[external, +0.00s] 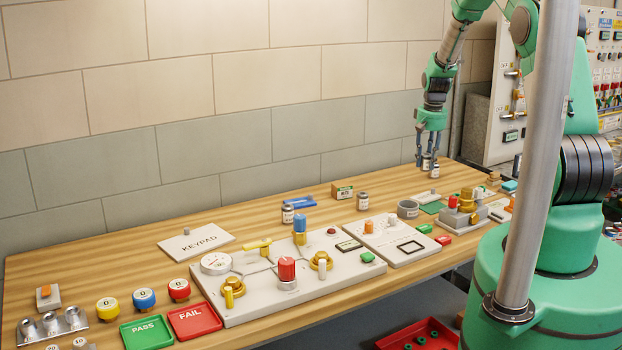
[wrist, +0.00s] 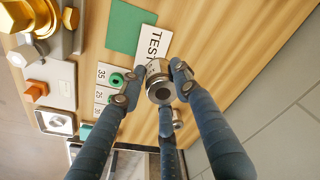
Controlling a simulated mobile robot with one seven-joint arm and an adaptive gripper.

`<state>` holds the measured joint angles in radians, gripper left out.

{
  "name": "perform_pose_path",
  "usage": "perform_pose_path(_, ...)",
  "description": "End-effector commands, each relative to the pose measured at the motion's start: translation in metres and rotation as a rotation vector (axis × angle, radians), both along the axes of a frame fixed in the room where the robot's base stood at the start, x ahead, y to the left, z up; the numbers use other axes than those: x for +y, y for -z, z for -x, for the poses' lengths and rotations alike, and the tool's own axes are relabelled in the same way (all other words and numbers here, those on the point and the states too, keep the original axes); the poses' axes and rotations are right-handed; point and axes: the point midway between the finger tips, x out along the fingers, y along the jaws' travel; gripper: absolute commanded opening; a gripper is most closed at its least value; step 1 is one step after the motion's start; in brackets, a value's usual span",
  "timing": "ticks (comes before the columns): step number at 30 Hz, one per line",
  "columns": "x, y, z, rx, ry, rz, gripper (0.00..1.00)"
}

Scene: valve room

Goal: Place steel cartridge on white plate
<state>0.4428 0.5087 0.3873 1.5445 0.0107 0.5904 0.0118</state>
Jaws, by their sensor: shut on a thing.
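My gripper (external: 428,158) is above the far right part of the wooden bench, pointing down. Its fingers are shut on a small steel cartridge (wrist: 158,80), which also shows small between the fingertips in the external view (external: 426,162). In the wrist view a white plate (wrist: 154,42) marked with letters starting "TEST" lies on the bench just beyond the cartridge, partly hidden by it. The same pale plate shows below the gripper in the external view (external: 427,197). Whether the cartridge touches anything is hard to tell.
A second small metal cylinder (wrist: 177,118) stands near the fingers. A green mat (wrist: 130,27) lies beside the plate. Small numbered tiles with green rings (wrist: 116,80) are to the left. A block with brass fittings (external: 465,208) stands nearby. The bench toward the wall is mostly clear.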

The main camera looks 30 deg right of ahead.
Motion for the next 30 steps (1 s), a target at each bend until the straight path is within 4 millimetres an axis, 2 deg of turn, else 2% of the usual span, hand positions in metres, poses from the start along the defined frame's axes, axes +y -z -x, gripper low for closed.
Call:
perform_pose_path(6,-0.010,-0.012,0.003,0.000,0.012,-0.003,0.00)
perform_pose_path(19,-0.012,-0.012,0.004,0.001,0.013,-0.003,0.00)
perform_pose_path(23,-0.012,-0.005,0.004,0.003,0.013,-0.004,0.00)
perform_pose_path(30,-0.011,0.027,0.004,0.003,0.013,-0.004,0.00)
